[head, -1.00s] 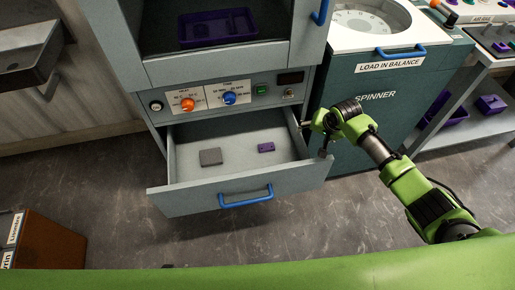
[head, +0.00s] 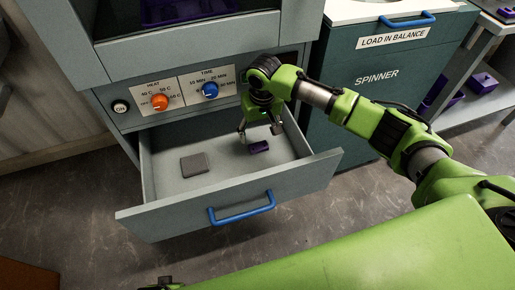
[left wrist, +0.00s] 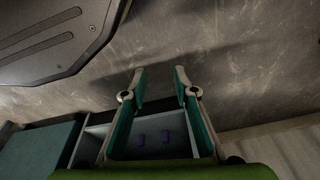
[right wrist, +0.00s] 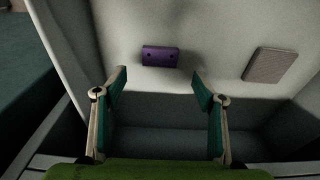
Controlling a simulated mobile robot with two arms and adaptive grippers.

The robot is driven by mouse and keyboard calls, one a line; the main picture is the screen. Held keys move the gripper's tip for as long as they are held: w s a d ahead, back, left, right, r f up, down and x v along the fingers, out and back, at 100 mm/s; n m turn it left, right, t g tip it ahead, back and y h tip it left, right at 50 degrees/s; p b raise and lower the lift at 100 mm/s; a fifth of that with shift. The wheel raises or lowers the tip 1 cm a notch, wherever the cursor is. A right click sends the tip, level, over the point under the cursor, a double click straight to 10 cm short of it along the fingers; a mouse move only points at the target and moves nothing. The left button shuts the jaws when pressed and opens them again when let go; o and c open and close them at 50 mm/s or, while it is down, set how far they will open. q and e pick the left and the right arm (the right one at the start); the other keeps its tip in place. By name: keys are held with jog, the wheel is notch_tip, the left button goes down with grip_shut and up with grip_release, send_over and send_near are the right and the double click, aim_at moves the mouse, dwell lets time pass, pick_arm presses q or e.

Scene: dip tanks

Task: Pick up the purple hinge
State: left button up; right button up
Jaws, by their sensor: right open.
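The purple hinge (head: 259,147) is a small block with two dark holes. It lies on the floor of the open grey drawer (head: 228,216), towards the right. It also shows in the right wrist view (right wrist: 160,56), just beyond and between the fingertips. My right gripper (head: 260,130) is open and empty, pointing down over the hinge, apart from it in the right wrist view. My left gripper (left wrist: 158,80) is open, with nothing between its fingers. Two small purplish things show dimly in a box-like space in the left wrist view; I cannot tell what they are.
A flat grey block (head: 195,163) lies left of the hinge in the drawer; it also shows in the right wrist view (right wrist: 270,65). The drawer's blue handle (head: 242,207) faces front. The cabinet panel is behind; the spinner (head: 375,75) stands at the right.

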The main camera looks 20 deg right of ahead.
aim_at(258, 146)
jog(key=shift+w+f, duration=0.1)
jog(key=shift+f, duration=1.15)
notch_tip(258, 146, down, 4)
jog(key=shift+w+r+b, duration=0.15)
jog(key=shift+b, duration=0.7)
pick_arm(q)
notch_tip(258, 146, up, 6)
jog(key=w, duration=0.2)
jog(key=shift+w+r, duration=0.15)
jog(key=shift+r, duration=0.1)
pick_arm(e)
jog(key=shift+f, duration=0.25)
pick_arm(q)
jog(key=shift+d, duration=0.1)
pick_arm(e)
jog(key=c, duration=1.2)
